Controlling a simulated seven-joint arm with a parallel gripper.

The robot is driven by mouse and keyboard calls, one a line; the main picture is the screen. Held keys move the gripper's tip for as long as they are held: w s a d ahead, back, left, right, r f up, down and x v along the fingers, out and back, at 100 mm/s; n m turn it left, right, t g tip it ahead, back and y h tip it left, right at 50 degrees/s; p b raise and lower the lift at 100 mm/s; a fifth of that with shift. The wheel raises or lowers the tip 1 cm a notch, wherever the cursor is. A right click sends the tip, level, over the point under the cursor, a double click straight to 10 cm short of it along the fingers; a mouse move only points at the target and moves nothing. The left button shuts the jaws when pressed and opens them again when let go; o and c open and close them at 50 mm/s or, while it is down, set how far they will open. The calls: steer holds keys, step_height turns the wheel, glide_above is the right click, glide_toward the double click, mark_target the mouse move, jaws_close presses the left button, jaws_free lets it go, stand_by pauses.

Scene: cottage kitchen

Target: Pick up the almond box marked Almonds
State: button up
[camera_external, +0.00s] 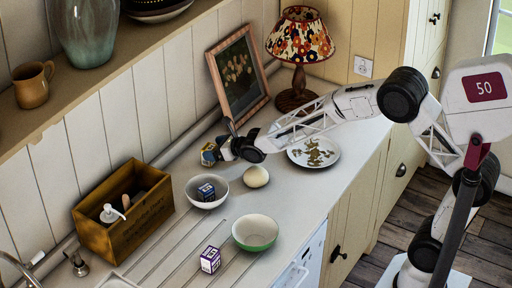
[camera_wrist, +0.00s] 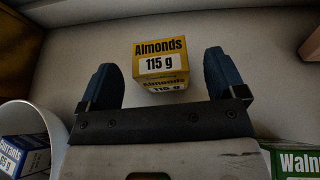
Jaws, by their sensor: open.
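The almond box (camera_wrist: 160,62) is yellow and black, marked Almonds and 115 g. In the wrist view it sits on the counter between and a little beyond the two blue fingertips of my gripper (camera_wrist: 165,78). The fingers are apart, with a gap on both sides of the box. In the external view the almond box (camera_external: 209,154) shows at the left end of my gripper (camera_external: 226,146), near the back wall, partly hidden by the gripper.
A white bowl (camera_external: 218,201) holds a blue Currants box (camera_external: 206,192). A cream round object (camera_external: 255,177), a green bowl (camera_external: 269,232) and a purple-white box (camera_external: 210,260) stand nearby. A picture frame (camera_external: 263,100) leans behind. A green Walnut box (camera_wrist: 293,165) is at lower right in the wrist view.

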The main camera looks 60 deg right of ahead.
mark_target(210, 147)
steer(key=shift+x, duration=1.45)
steer(key=c, duration=1.1)
steer(key=shift+o, duration=0.2)
steer(key=shift+r, duration=5)
